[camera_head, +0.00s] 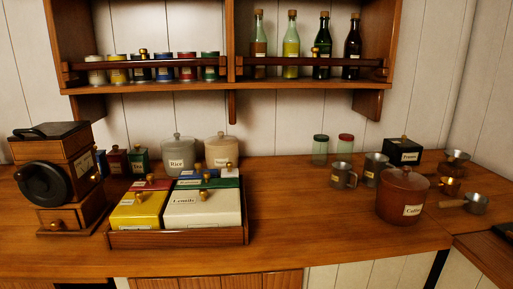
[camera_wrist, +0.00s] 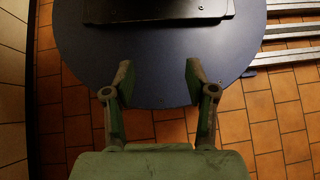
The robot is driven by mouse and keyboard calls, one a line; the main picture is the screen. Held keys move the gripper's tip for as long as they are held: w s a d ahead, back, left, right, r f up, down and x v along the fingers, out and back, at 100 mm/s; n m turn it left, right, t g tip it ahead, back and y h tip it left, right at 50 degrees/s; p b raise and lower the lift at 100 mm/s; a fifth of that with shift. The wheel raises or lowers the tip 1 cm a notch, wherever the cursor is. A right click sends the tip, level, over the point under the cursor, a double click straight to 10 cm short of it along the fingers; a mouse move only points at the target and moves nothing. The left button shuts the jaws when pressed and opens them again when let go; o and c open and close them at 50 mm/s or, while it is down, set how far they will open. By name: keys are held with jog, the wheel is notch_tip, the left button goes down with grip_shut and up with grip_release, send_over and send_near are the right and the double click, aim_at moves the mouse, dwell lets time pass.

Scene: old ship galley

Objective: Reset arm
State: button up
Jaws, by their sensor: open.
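My gripper (camera_wrist: 158,82) shows in the wrist view with its two fingers spread apart and nothing between them. It hangs over a dark blue round plate of my own base, with the tiled floor around it. My gripper and arm do not show in the head view.
A wooden counter (camera_head: 290,235) holds a coffee grinder (camera_head: 62,180), a tray of labelled boxes (camera_head: 180,238), a coffee canister (camera_head: 402,195), metal mugs (camera_head: 343,176) and a saucepan (camera_head: 475,204). A shelf (camera_head: 232,88) above holds tins and bottles. The counter's front middle is clear.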

notch_tip(320, 180, up, 9)
jog(key=w+t+p, duration=0.2)
jog(key=t+p, duration=0.1)
jog(key=p, duration=0.9)
jog(key=shift+w, duration=0.35)
jog(key=shift+d, duration=0.1)
jog(key=shift+c, duration=0.3)
